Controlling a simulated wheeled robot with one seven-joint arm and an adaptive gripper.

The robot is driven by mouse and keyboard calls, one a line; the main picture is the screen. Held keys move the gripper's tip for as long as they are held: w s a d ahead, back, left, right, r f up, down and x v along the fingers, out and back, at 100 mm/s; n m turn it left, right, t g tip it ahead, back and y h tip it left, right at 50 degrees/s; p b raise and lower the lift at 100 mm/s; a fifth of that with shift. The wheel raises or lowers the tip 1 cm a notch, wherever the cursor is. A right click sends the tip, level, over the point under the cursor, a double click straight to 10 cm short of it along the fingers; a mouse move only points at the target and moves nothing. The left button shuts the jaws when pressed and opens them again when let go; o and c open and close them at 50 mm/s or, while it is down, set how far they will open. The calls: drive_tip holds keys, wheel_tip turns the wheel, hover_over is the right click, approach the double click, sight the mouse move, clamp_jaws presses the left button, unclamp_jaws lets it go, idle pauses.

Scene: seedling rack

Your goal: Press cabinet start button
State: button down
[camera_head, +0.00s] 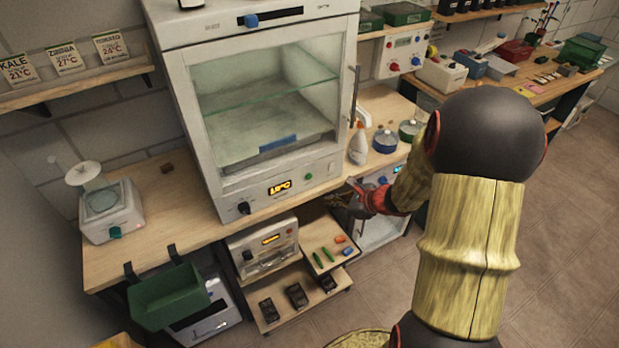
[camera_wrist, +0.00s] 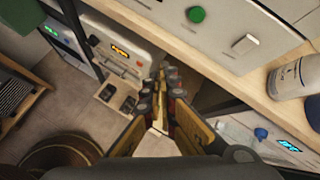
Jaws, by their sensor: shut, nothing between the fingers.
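The white cabinet (camera_head: 225,190) with a glass front stands on the wooden bench. Its lower panel has a dark knob (camera_head: 243,208), a lit orange display (camera_head: 279,187) and a round green button (camera_head: 308,176). In the wrist view the green button (camera_wrist: 195,15) is at the top, beside a pale rocker switch (camera_wrist: 246,44). My gripper (camera_head: 345,200) is to the right of and below the green button, apart from the panel, near the bench's front edge. In the wrist view its fingers (camera_wrist: 164,90) are together and empty.
A spray bottle (camera_head: 358,147) and blue-lidded jars (camera_head: 385,140) stand right of the cabinet. Below the bench are a unit with an orange display (camera_head: 268,248) and a tray of small tools (camera_head: 322,243). A green bin (camera_head: 168,297) hangs at left.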

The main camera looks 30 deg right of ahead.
sight(309, 177)
drive_tip(key=w, duration=0.8)
drive_tip(key=shift+w+a+p, duration=0.2)
drive_tip(key=shift+w+p, duration=0.2)
drive_tip(key=shift+w, duration=0.1)
idle(1.2)
drive_tip(key=shift+w, duration=0.3)
drive_tip(key=shift+w, duration=0.4)
idle(0.6)
idle(0.4)
drive_tip(key=shift+s+b, duration=0.4)
drive_tip(key=shift+s, duration=0.4)
